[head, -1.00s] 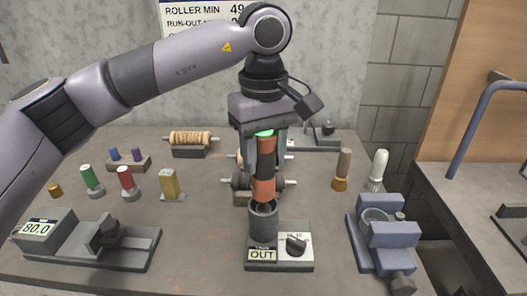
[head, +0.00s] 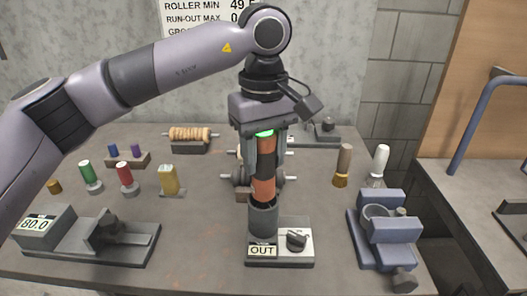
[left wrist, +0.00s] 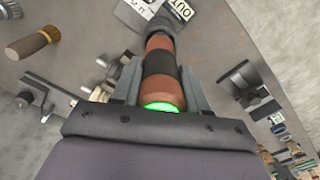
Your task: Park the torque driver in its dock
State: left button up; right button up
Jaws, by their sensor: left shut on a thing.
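The torque driver (head: 264,180) is an orange and black cylinder with a glowing green ring at its top. My left gripper (head: 266,152) is shut on its upper part and holds it upright, with a finger on each side. The dock (head: 263,222) is a grey cup on a base with a dial and a label reading OUT. The driver's lower end is at the cup's mouth; how deep it sits is hidden. The left wrist view also shows the driver (left wrist: 160,75) between the fingers, with the OUT label beyond it. My right gripper is not in view.
A gauge stand reading 80.0 (head: 38,226) is at the left front. A blue vise (head: 394,230) stands right of the dock. Rollers lie behind the driver. Coloured pieces stand at the left, and two handled tools (head: 342,165) stand at the right.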

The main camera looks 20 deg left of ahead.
aim_at(263, 169)
pick_arm(q)
jog(key=shift+f+b, duration=1.05)
jog(key=shift+f, duration=0.45)
dwell(1.2)
jog(key=o, duration=1.2)
jog(key=shift+o, duration=0.2)
notch_tip(263, 169, up, 7)
jog(key=shift+r, duration=0.1)
